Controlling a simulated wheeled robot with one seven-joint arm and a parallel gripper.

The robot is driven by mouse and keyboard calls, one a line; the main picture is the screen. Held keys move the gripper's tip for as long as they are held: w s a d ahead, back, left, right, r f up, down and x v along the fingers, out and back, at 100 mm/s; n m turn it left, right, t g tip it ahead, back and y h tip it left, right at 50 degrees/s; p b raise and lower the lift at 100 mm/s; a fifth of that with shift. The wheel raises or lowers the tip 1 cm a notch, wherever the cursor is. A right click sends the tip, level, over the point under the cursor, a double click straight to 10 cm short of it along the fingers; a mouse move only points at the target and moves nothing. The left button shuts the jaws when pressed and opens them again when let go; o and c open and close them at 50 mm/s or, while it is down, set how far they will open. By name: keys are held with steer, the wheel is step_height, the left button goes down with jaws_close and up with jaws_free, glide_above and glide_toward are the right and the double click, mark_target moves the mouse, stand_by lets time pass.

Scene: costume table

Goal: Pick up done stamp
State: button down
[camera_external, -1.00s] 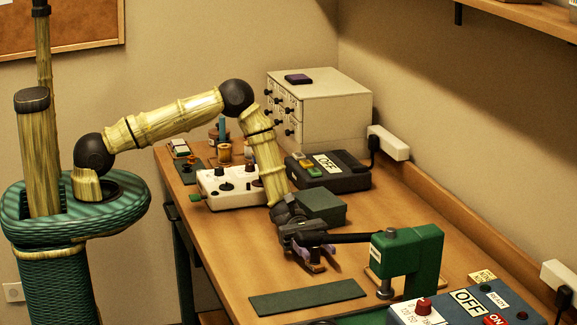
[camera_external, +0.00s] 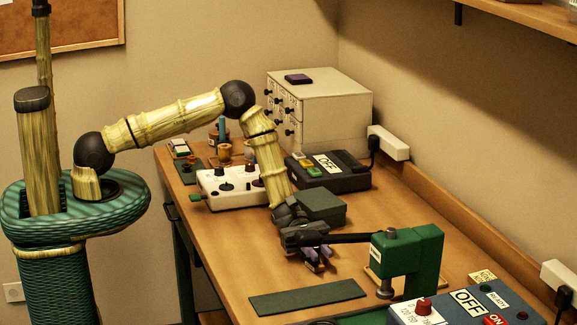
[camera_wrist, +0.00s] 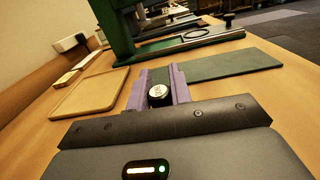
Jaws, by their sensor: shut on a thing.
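The stamp (camera_wrist: 159,93) shows in the wrist view as a small dark piece with a round, pale-marked top. I cannot read its marking, and its lower part is hidden. My gripper (camera_external: 316,257) is low over the middle of the table in the external view, pointing down. Its purple fingers are shut on the stamp, one on each side, as the wrist view also shows. In the external view the stamp is barely visible between the fingers. I cannot tell whether it still touches the table.
A green press (camera_external: 408,262) with a long dark lever stands just right of my gripper. A dark green mat (camera_external: 307,298) lies in front. A wooden tray (camera_wrist: 90,95) lies left of the fingers in the wrist view. A green box (camera_external: 322,206) and a white control box (camera_external: 230,188) stand behind.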

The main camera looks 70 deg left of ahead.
mark_target(319, 269)
step_height(319, 269, up, 10)
steer(key=b, duration=0.1)
stand_by(0.5)
stand_by(0.6)
